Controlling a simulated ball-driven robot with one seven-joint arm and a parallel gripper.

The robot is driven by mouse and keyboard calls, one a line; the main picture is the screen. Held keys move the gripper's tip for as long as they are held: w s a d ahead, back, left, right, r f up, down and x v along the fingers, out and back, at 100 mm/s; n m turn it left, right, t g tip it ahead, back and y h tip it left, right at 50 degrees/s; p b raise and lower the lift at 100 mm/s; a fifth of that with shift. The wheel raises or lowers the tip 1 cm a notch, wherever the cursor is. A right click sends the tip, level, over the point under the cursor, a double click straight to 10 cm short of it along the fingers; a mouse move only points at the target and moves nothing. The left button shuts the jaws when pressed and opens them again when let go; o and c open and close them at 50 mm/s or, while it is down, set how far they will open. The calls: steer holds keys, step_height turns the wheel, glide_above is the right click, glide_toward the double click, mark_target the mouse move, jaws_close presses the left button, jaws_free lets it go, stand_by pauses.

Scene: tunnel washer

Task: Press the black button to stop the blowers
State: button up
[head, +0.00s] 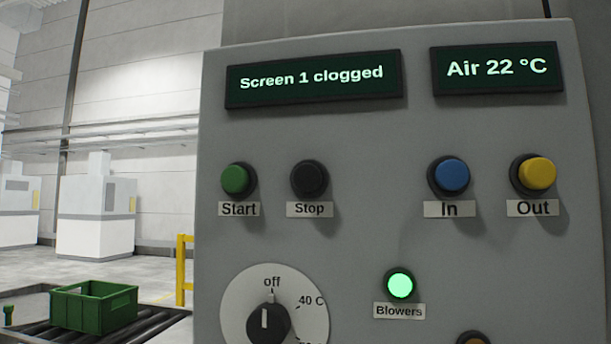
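The black button (310,179) is on the grey control panel (380,220), above a label reading "Stop" (310,209). It sits just right of the green "Start" button (235,179). The "Blowers" lamp (400,284) glows bright green lower on the panel. My gripper is not in view, and nothing covers the black button.
A blue "In" button (452,176) and a yellow "Out" button (537,173) are on the right. A dial (268,321) points near off. Displays read "Screen 1 clogged" (312,79) and "Air 22 °C" (497,68). A green crate (94,307) stands on rollers at lower left.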

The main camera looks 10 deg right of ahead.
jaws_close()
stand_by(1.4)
